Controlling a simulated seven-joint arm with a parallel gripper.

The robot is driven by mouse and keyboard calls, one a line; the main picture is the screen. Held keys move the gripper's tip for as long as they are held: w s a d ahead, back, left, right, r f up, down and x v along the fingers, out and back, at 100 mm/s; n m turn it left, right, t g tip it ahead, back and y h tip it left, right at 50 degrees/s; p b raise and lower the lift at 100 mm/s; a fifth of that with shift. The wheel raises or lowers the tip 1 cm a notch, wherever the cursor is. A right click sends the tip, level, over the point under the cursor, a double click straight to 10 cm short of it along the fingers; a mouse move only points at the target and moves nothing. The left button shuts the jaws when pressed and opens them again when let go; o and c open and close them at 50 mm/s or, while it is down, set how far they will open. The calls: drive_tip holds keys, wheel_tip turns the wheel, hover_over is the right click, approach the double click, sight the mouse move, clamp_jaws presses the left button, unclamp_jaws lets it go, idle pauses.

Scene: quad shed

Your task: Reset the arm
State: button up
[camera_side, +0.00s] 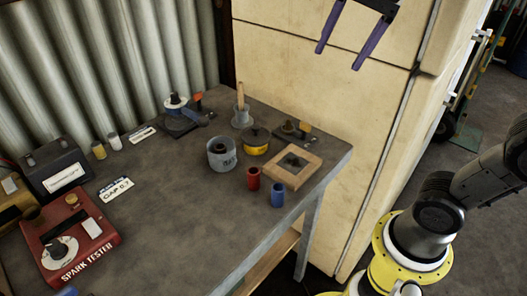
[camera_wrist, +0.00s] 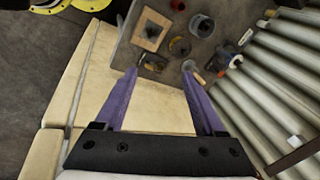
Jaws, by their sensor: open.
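My gripper (camera_side: 341,40) has two purple fingers hanging from a black mount at the top of the side view. The fingers are wide apart with nothing between them, well above the bench and in front of the cream cabinet (camera_side: 310,90). In the wrist view, my gripper (camera_wrist: 158,72) also shows open and empty, with the cabinet top below it and the bench beyond the fingertips. Part of my black arm shows at the right of the side view; the links joining it to the gripper are out of frame.
The grey bench (camera_side: 170,210) holds a grey tin (camera_side: 222,155), a yellow-banded container (camera_side: 255,141), a wooden block (camera_side: 292,166), a red cylinder (camera_side: 253,179), a blue cylinder (camera_side: 278,193) and a red spark tester (camera_side: 80,240). A corrugated wall (camera_side: 100,60) stands behind. The bench's front middle is clear.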

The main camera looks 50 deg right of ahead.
drive_tip(key=s+f+n+t, duration=0.1)
drive_tip(key=s+f+n, duration=0.3)
drive_tip(key=f+n, duration=0.2)
drive_tip(key=s+d+f+n, duration=0.1)
drive_tip(key=s+f+n, duration=0.3)
drive_tip(key=f+n, duration=0.3)
wheel_tip(320, 180, down, 2)
drive_tip(key=shift+s+t, duration=0.15)
drive_tip(key=shift+t, duration=0.25)
